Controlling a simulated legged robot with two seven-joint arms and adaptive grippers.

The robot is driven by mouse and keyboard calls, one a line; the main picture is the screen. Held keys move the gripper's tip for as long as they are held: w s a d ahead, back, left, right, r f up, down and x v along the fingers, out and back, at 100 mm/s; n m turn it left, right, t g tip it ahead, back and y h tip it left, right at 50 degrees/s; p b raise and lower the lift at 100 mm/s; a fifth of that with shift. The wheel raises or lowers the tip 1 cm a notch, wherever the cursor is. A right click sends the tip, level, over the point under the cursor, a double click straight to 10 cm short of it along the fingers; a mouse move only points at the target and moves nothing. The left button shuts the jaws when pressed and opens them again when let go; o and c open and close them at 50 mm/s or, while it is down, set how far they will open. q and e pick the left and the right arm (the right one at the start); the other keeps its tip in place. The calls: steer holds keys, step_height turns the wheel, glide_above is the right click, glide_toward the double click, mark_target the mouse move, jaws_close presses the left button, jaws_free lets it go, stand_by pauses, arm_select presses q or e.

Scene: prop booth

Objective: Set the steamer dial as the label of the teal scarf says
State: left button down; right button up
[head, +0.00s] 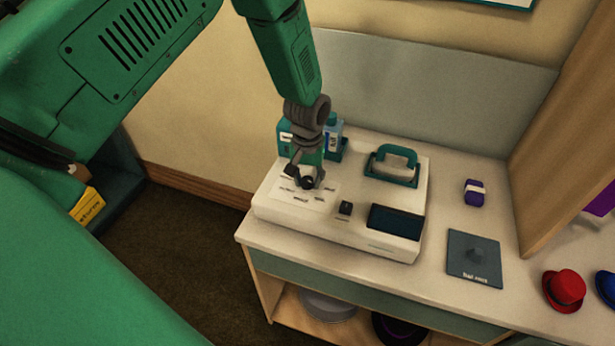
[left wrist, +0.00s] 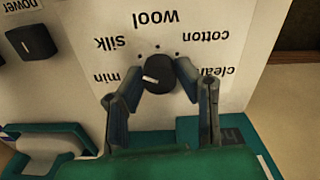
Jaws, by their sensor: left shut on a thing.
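The steamer (head: 270,207) is a white box on the counter. Its dark round dial (left wrist: 160,75) shows in the left wrist view, with the lettering upside down: min, silk, wool, cotton and clean around it. The dial's white mark points left in that view, toward min. My left gripper (head: 305,181) is at the dial, with a finger on either side, shut on it; it also shows in the left wrist view (left wrist: 161,84). I cannot make out a teal scarf or its label for certain. My right gripper is not in view.
A teal-handled steam head (head: 397,153) rests on the steamer, near a dark display (head: 397,220) and a power knob (left wrist: 31,41). A blue bottle (head: 332,134) stands behind. A purple banded roll (head: 474,193), a dark plate (head: 474,258) and a red hat (head: 564,290) are at right.

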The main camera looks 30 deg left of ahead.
mark_target(307, 179)
arm_select(q)
steer(key=shift+s+d+f+m, duration=0.1)
steer(key=shift+s+m, duration=0.05)
steer(key=shift+m, duration=1.05)
steer(key=c, duration=1.2)
jaws_free()
steer(key=shift+r, duration=0.2)
step_height(307, 179, up, 12)
steer(key=shift+f, duration=0.2)
